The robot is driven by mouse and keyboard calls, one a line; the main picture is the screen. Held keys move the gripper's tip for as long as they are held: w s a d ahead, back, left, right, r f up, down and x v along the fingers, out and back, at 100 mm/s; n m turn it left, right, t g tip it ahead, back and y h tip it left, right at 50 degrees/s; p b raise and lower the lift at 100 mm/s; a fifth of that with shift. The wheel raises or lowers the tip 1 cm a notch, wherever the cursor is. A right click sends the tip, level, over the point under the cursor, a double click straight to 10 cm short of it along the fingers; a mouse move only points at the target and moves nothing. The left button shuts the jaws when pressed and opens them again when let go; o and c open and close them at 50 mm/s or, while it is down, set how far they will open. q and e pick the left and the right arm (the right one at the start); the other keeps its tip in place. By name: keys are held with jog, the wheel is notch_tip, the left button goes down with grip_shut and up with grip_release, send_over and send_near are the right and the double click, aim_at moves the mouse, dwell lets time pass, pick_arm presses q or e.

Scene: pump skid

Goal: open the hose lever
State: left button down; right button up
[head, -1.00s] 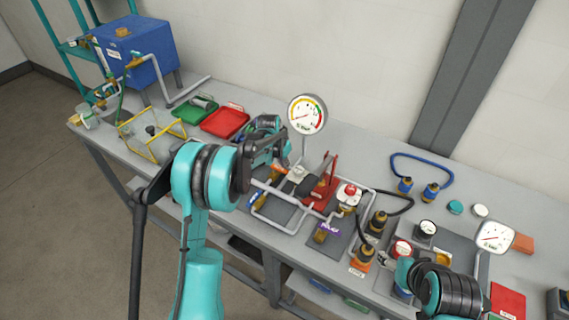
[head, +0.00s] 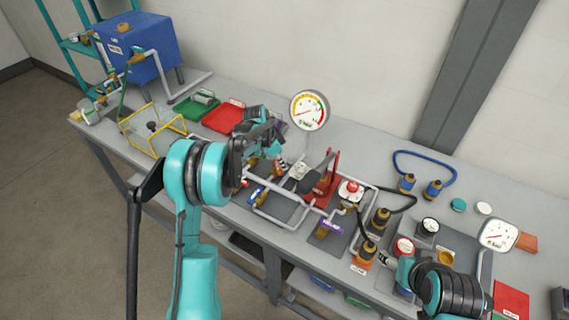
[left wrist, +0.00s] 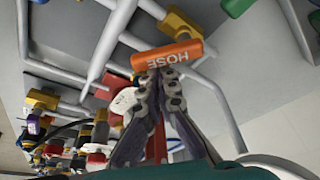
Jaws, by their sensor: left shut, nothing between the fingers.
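The hose lever has an orange handle marked HOSE (left wrist: 166,56), seen upside down in the left wrist view. My left gripper (left wrist: 160,76) is shut and empty. Its fingertips are right at the handle's lower edge in that view, touching or nearly so. In the head view my left gripper (head: 279,158) is above the pipework at the middle of the bench, and my own arm hides part of the lever there. My right arm shows at the lower right, but its fingers cannot be made out.
A gauge (head: 309,110) stands behind the pipework. A red bracket (head: 323,185) and a red-topped valve (head: 351,189) are to the right. Green (head: 197,108) and red (head: 222,117) trays lie behind to the left. Grey pipes closely surround the handle.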

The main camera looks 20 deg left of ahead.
aim_at(279, 167)
pick_arm(q)
jog(key=m+g, duration=0.1)
jog(key=m, duration=0.1)
jog(key=s+a+m, duration=0.1)
jog(key=m, duration=0.2)
jog(key=shift+s+a+m+g+h, duration=0.2)
jog(key=shift+m+g+h, duration=0.1)
jog(key=shift+g, duration=0.1)
jog(key=shift+a, duration=0.2)
pick_arm(e)
jog(key=shift+f, duration=0.15)
pick_arm(q)
jog(key=shift+w+a, duration=0.1)
jog(key=shift+w, duration=0.7)
jog(key=d, duration=0.2)
jog(key=s+d, duration=0.1)
jog(key=d, duration=0.1)
jog(key=shift+f+b, duration=0.1)
jog(key=shift+b, duration=0.25)
jog(key=p+v, duration=0.2)
jog(key=v, duration=0.8)
jog(key=shift+w, duration=0.5)
pick_arm(e)
jog(key=shift+s+a+r, duration=0.15)
jog(key=shift+s+r, duration=0.1)
jog(key=shift+r, duration=0.25)
jog(key=shift+s+a+r, duration=0.15)
jog(key=shift+s+r, duration=0.1)
jog(key=shift+r, duration=0.2)
